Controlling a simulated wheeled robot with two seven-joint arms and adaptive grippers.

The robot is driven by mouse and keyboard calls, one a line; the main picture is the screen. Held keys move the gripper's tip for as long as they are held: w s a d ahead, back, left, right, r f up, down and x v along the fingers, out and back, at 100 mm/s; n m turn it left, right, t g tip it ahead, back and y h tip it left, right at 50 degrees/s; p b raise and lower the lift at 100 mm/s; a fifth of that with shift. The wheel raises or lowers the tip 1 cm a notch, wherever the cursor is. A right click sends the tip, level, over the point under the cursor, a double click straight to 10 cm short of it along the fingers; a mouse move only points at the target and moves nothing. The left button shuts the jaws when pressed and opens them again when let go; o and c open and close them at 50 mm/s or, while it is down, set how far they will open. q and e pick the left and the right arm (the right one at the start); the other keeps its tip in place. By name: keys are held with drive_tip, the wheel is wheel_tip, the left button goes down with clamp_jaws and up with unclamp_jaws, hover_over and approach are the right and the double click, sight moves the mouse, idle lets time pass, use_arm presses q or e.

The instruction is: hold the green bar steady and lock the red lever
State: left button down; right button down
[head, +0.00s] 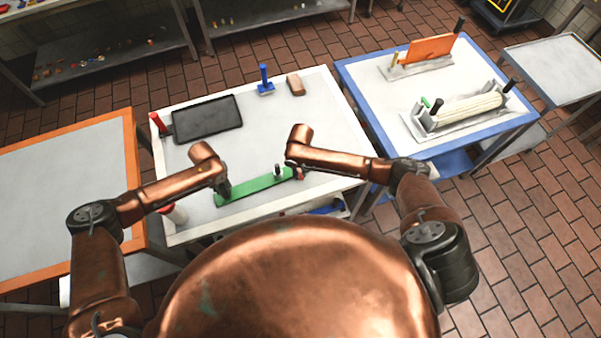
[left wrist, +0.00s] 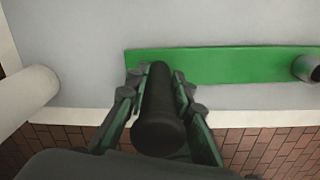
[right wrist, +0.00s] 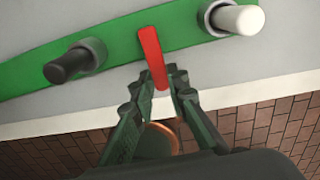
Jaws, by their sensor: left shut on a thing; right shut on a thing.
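The green bar (head: 262,187) lies flat near the front edge of the white table. My left gripper (left wrist: 160,85) is shut on a black upright handle (left wrist: 160,128) at the bar's left end. The red lever (right wrist: 151,52) lies across the bar near its right part, in the right wrist view. My right gripper (right wrist: 161,84) is shut on the lever's near end. On the bar, a black peg (right wrist: 72,63) in a grey collar stands left of the lever, and a white peg (right wrist: 240,19) stands right of it. In the head view my grippers partly hide both bar ends.
The white table (head: 240,150) also bears a black tray (head: 207,118), a blue post (head: 264,80), a brown block (head: 296,85) and a white cylinder (left wrist: 28,95) left of the bar. A blue-edged table (head: 385,92) with fixtures stands right; an orange-edged table (head: 65,170) stands left.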

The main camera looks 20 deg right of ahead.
drive_tip(key=shift+a+m, duration=0.15)
drive_tip(key=shift+m, duration=0.25)
drive_tip(key=a+m, duration=0.1)
drive_tip(key=m, duration=0.1)
drive_tip(key=shift+w+a+m, duration=0.15)
drive_tip(key=shift+m, duration=0.25)
drive_tip(key=m, duration=0.1)
drive_tip(key=a+m, duration=0.1)
drive_tip(key=shift+w+m, duration=0.15)
drive_tip(key=shift+m, duration=0.15)
drive_tip(key=shift+w+a+m, duration=0.3)
drive_tip(key=shift+a+m, duration=0.1)
drive_tip(key=shift+m, duration=0.65)
drive_tip(key=shift+w+a+m, duration=0.3)
drive_tip(key=shift+a+m, duration=0.05)
drive_tip(key=shift+m, duration=0.7)
drive_tip(key=c, duration=1.9)
unclamp_jaws()
